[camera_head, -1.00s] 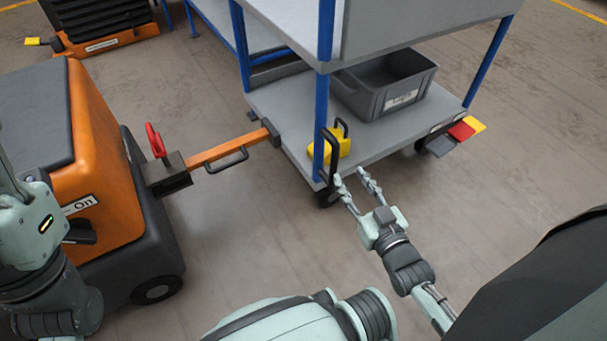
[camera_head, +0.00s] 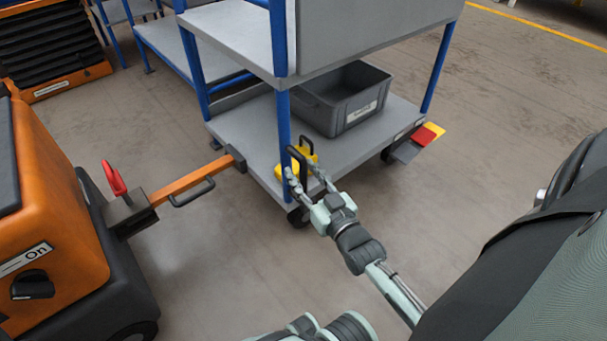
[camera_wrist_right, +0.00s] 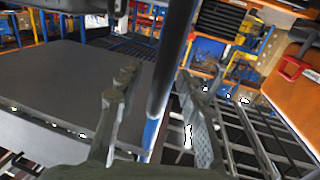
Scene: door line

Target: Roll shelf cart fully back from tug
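The shelf cart (camera_head: 215,115) has grey decks and blue posts and stands at upper centre in the head view. Its black upright handle (camera_head: 302,165) is at the near corner, by a yellow block (camera_head: 311,155). The orange tug (camera_head: 50,200) is at left, with a raised red lever (camera_head: 114,178) on its hitch. An orange drawbar (camera_head: 185,184) spans hitch to cart; I cannot tell if it is latched. My right gripper (camera_head: 305,172) is open at the handle. In the right wrist view its spread fingers (camera_wrist_right: 158,100) have the dark handle bar (camera_wrist_right: 174,55) between them.
A grey bin (camera_head: 345,97) sits on the cart's lower deck. Red, yellow and grey plates (camera_head: 420,140) stick out at its right end. Another blue-framed cart (camera_head: 160,40) and an orange-black unit (camera_head: 50,45) stand behind. The floor right of the cart is clear.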

